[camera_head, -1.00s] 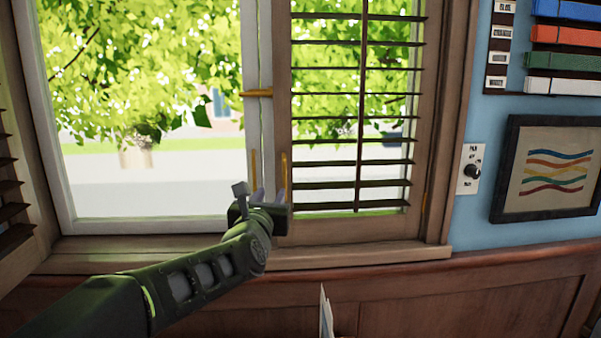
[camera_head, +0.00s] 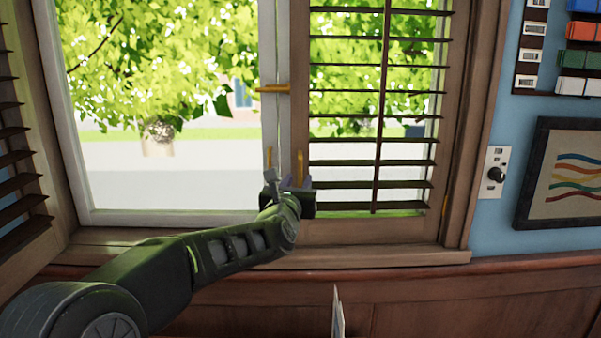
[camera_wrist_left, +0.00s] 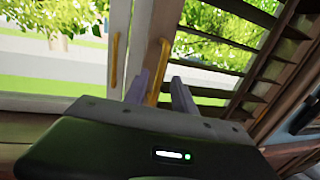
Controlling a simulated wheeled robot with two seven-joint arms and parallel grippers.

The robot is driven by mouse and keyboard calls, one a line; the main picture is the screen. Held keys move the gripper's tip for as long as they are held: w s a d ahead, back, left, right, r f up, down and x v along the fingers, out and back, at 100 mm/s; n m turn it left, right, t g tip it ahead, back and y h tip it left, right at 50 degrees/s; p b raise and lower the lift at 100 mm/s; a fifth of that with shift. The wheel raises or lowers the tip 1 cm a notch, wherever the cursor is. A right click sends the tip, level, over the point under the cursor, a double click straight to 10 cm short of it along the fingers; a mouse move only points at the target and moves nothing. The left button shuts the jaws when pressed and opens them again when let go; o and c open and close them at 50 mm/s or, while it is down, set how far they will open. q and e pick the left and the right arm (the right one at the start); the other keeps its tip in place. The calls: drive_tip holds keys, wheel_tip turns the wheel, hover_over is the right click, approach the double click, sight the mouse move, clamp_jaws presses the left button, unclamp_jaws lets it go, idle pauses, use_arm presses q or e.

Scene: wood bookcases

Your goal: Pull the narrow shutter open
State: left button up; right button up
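The narrow shutter (camera_head: 453,120) is the brown louvred panel on the right half of the window and looks closed against its frame. Its upright gold handle (camera_head: 299,166) is on the left stile, low down; it also shows in the left wrist view (camera_wrist_left: 159,70). My left gripper (camera_head: 297,183) is at the handle's lower end. In the left wrist view its two purple fingers (camera_wrist_left: 160,78) are apart, with the lower handle in line between them. I cannot tell whether they touch it. The gripper body hides the handle's bottom. My right gripper is not in view.
A second gold handle (camera_head: 268,160) is on the white window frame just left, with a gold latch (camera_head: 273,88) above. The window sill (camera_head: 380,258) runs below the gripper. Another louvred shutter (camera_head: 22,150) stands at the left. A framed picture (camera_head: 570,180) hangs right.

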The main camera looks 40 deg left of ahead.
sight(300, 177)
use_arm(q)
drive_tip(key=shift+p+x, duration=0.65)
drive_tip(key=shift+x, duration=1.2)
drive_tip(key=shift+c, duration=0.4)
clamp_jaws()
